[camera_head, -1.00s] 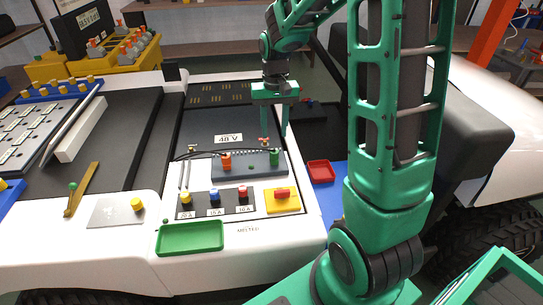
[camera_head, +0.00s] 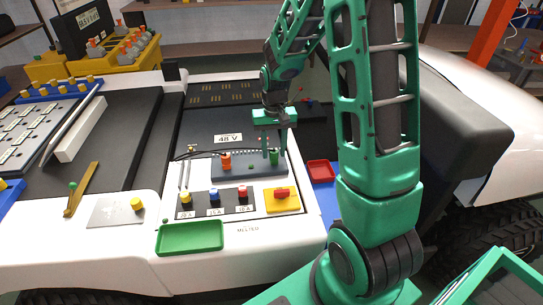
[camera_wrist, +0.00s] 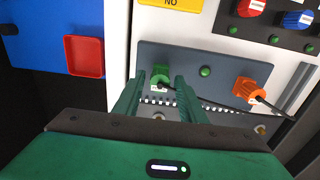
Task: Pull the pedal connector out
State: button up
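A green connector (camera_head: 274,158) and an orange connector (camera_head: 226,160) stand on a grey connector block (camera_head: 240,172) below the 48 V panel. They also show in the wrist view, green (camera_wrist: 161,76) and orange (camera_wrist: 250,92). Their small labels are not legible, so I cannot tell which is the pedal one. My gripper (camera_head: 274,150) points down at the green connector. In the wrist view its two fingers (camera_wrist: 158,90) are apart, with the green connector showing between and just beyond the tips. I see a gap on both sides. A black cable runs between the connectors.
A green tray (camera_head: 190,237) is at the front and a red tray (camera_head: 321,171) is right of the block. Yellow, blue and red knobs and a yellow plate (camera_head: 283,208) with a red switch lie in front of the block.

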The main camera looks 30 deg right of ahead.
aim_at(274, 151)
grip_shut()
jog(key=shift+r, duration=0.3)
jog(key=shift+r, duration=2.4)
